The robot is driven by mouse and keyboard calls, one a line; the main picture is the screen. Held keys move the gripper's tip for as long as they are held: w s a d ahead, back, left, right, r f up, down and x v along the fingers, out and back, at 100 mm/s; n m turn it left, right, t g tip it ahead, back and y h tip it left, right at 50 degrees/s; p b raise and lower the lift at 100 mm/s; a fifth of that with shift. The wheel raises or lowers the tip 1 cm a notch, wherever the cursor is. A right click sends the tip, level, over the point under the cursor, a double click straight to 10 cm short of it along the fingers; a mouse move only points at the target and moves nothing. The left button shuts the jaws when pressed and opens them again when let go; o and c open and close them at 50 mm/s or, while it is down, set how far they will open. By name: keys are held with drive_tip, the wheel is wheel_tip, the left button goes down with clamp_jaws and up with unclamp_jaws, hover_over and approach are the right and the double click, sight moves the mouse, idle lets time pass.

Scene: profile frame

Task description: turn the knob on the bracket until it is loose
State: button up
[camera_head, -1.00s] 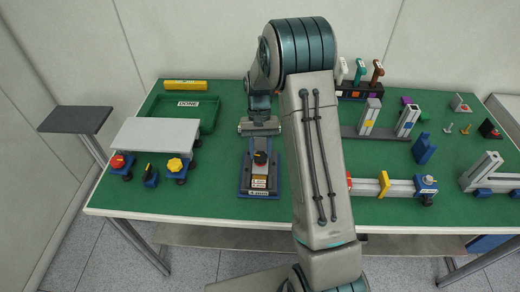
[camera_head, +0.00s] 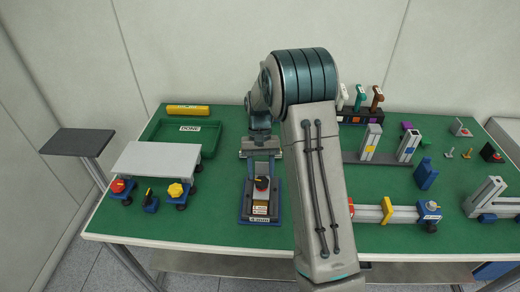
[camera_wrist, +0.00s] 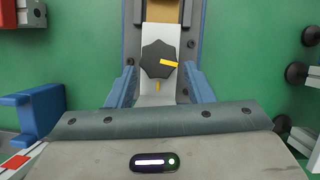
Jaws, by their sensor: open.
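My gripper (camera_head: 261,172) is over this unit. In the wrist view my gripper (camera_wrist: 160,76) is open, with one blue finger on each side of the knob. Gaps show between the fingers and the knob. Which part the task calls the bracket is unclear.
Left stand a pale platform (camera_head: 157,158), a red knob (camera_head: 118,186), a yellow knob (camera_head: 176,190) and a green tray (camera_head: 158,141). Right of my arm are a profile rail with a yellow piece (camera_head: 388,209) and a blue block (camera_head: 425,174). Green tabletop is bare around the unit.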

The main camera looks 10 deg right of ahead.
drive_tip(key=v, duration=1.2)
drive_tip(key=shift+b, duration=0.3)
drive_tip(key=s+r+n+t, duration=0.1)
drive_tip(key=s+r+t, duration=0.45)
drive_tip(key=s, duration=0.75)
drive_tip(key=s+a+f+n+t, duration=0.1)
drive_tip(key=s+t, duration=0.1)
drive_tip(key=s, duration=1.2)
drive_tip(key=shift+s+h, duration=0.25)
drive_tip(key=shift+h, duration=0.15)
